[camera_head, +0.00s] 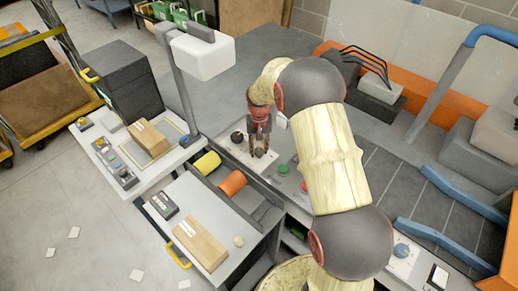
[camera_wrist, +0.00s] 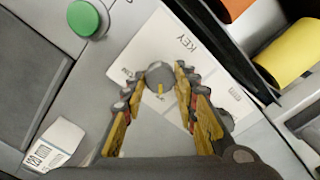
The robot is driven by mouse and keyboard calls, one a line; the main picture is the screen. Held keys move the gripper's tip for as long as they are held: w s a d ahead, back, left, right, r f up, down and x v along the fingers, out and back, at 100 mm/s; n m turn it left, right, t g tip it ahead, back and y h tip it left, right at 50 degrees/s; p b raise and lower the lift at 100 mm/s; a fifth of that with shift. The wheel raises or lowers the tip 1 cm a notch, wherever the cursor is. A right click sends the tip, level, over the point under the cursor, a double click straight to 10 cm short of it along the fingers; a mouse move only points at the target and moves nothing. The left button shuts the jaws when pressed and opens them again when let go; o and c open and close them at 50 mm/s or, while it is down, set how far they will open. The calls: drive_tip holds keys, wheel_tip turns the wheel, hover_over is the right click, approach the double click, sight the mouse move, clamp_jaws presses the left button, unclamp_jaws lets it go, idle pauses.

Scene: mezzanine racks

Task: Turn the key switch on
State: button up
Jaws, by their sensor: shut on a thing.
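The key switch (camera_wrist: 160,74) is a round grey knob with a small yellow mark, on a pale plate (camera_wrist: 148,43) lettered KEY, which appears upside down in the wrist view. The yellow mark lies on the knob's lower side in that view. My gripper (camera_wrist: 157,82) has its two fingers on either side of the knob and is shut on it. In the head view my gripper (camera_head: 260,151) points down at the panel, and it hides the knob there. The small markings beside the knob are too blurred to read.
A green button (camera_wrist: 86,18) sits beside the plate; it also shows in the head view (camera_head: 282,169). A black knob (camera_head: 237,137) is left of my gripper. Yellow (camera_head: 206,163) and orange (camera_head: 231,182) rolls lie near the panel's front edge. A box (camera_head: 200,243) rests on the bench.

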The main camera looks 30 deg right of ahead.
drive_tip(key=shift+m, duration=0.3)
drive_tip(key=m+p, duration=0.2)
drive_tip(key=m, duration=0.1)
drive_tip(key=shift+r+m, duration=0.1)
drive_tip(key=shift+m, duration=0.2)
drive_tip(key=m+p, duration=0.1)
drive_tip(key=m, duration=0.3)
drive_tip(key=m+p, duration=0.1)
drive_tip(key=m, duration=0.4)
drive_tip(key=m+p, duration=0.1)
drive_tip(key=m, duration=0.3)
drive_tip(key=shift+m, duration=0.3)
idle(0.3)
drive_tip(key=o, duration=1.2)
drive_tip(key=shift+c, duration=0.2)
